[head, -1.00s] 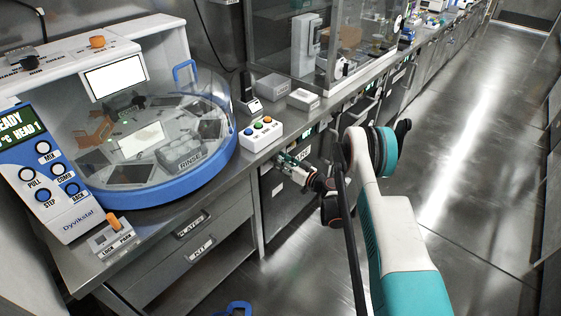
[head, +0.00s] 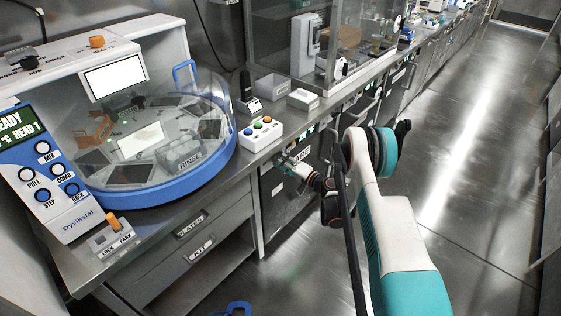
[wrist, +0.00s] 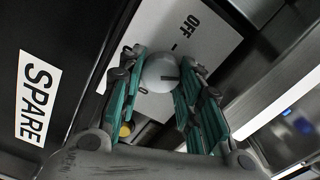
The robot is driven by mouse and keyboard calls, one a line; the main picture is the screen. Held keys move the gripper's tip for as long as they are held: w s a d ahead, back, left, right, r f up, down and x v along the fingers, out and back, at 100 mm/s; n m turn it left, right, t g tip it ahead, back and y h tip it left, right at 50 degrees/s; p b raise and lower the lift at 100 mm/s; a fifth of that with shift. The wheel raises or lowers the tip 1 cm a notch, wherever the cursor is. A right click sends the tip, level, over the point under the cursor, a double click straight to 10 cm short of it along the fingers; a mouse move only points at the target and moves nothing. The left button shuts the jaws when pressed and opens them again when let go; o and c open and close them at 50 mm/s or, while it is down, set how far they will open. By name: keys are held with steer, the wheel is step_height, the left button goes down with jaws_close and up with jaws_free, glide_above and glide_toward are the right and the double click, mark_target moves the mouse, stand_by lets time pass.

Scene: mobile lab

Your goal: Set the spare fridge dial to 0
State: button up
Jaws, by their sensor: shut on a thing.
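The spare fridge dial (wrist: 158,70) is a round pale knob with a short dark mark towards its right side. It sits on a light plate (wrist: 210,40) printed with OFF and a small tick. My gripper (wrist: 160,74) is shut on the dial, with one teal finger on each side of it. A SPARE label (wrist: 37,97) is on the dark front to the left. In the head view my gripper (head: 284,166) reaches the fridge front (head: 278,196) below the counter. The dial is hidden there, and other plate markings are covered in the wrist view.
A button box (head: 260,134) stands on the counter above my gripper. A large machine with a clear dome (head: 150,125) is at the left, above drawers (head: 192,226). The floor aisle (head: 450,180) to the right is clear.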

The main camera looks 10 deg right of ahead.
steer(key=m, duration=0.3)
steer(key=shift+m, duration=0.3)
stand_by(0.3)
steer(key=o, duration=1.1)
steer(key=shift+d, duration=0.1)
steer(key=shift+c, duration=0.2)
